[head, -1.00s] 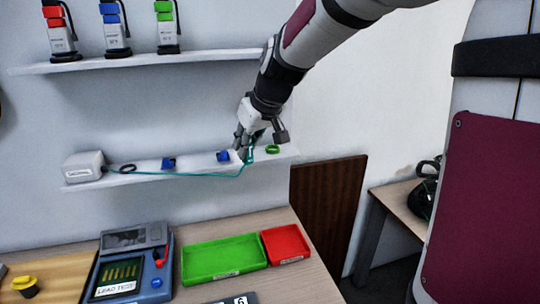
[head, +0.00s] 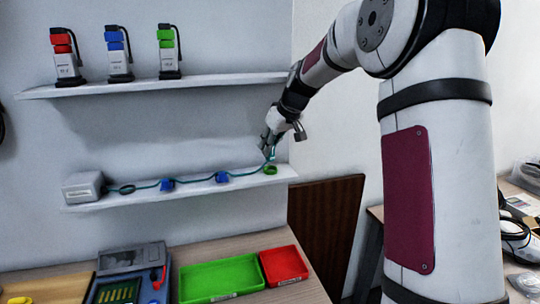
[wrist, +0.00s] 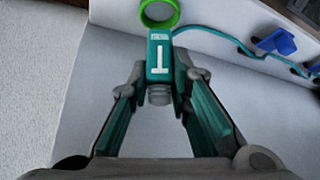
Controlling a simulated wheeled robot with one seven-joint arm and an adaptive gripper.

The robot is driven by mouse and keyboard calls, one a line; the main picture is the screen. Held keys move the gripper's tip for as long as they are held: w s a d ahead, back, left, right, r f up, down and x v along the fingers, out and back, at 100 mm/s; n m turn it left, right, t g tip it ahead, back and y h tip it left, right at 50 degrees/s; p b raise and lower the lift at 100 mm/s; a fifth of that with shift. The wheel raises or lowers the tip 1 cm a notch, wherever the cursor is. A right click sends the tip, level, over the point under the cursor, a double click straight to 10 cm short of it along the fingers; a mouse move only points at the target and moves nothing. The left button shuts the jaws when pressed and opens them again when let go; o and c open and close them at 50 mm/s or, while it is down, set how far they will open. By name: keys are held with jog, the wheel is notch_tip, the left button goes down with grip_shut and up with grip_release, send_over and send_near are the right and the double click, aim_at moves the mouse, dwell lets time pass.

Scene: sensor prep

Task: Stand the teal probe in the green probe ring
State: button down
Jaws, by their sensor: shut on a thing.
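My gripper (head: 269,146) is above the right end of the lower shelf, its fingers shut on the teal probe (wrist: 158,58). In the wrist view, my gripper (wrist: 160,84) has one finger on each side of the probe, which bears a white "T" mark. The green probe ring (head: 271,170) is at the shelf's right end, just below the probe in the head view. The ring also shows in the wrist view (wrist: 159,13), at the probe's far end. Whether the probe tip is inside the ring or apart from it I cannot tell.
A teal cable (head: 195,179) runs along the lower shelf (head: 130,198) from a white box (head: 83,187), past a dark ring (head: 126,190) and two blue clips (head: 222,177). The upper shelf (head: 210,82) holds several devices. Green (head: 215,294) and red trays lie below.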

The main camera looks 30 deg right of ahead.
aim_at(273, 151)
jog(key=shift+f+p, duration=0.4)
jog(key=shift+f, duration=1.35)
jog(key=shift+f, duration=0.1)
jog(key=c, duration=1.5)
grip_release()
jog(key=shift+o, duration=0.2)
